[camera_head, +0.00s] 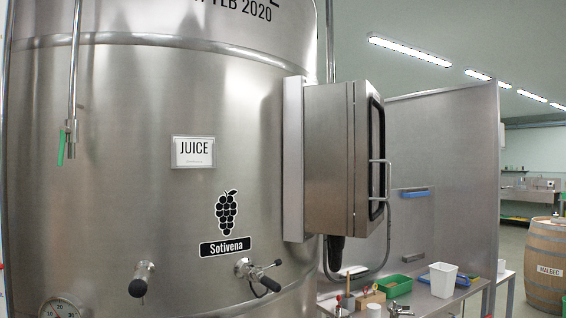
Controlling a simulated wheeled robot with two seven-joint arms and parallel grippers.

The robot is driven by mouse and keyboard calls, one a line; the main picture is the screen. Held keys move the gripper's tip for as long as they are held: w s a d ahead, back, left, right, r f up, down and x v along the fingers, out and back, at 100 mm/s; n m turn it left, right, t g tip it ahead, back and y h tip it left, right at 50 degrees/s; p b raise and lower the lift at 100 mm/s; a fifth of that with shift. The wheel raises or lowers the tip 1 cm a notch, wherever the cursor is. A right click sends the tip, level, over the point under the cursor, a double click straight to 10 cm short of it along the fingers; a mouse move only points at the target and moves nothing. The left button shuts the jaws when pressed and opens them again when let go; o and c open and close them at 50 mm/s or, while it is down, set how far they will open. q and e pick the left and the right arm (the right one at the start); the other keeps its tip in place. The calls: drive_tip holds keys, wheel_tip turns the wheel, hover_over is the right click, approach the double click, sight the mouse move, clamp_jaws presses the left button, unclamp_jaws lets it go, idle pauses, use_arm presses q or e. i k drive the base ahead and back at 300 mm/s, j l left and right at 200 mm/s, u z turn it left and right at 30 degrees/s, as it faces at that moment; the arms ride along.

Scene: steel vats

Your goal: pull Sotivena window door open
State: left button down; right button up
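A large steel vat (100,190) fills the left half of the view. It bears a grape emblem with a black "Sotivena" label (225,246) and a white "JUICE" sign (194,152). A steel box (328,160) is mounted on the vat's right side. On the box's right face is a door with a dark-edged window (376,140), seen at a steep slant, and it looks shut. A bar handle (388,180) stands out from this door. Neither of my grippers is in view.
Below the box, a steel table (420,297) holds a white container (444,279), a green tray (394,286) and small tools. A steel partition (445,150) stands behind. A barrel (546,265) is at the far right. Valves (258,275) jut from the vat.

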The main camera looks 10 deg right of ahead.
sight(370, 160)
drive_tip(key=l+z, duration=0.15)
drive_tip(key=z, duration=0.3)
drive_tip(key=l+z, duration=0.15)
drive_tip(key=z, duration=0.3)
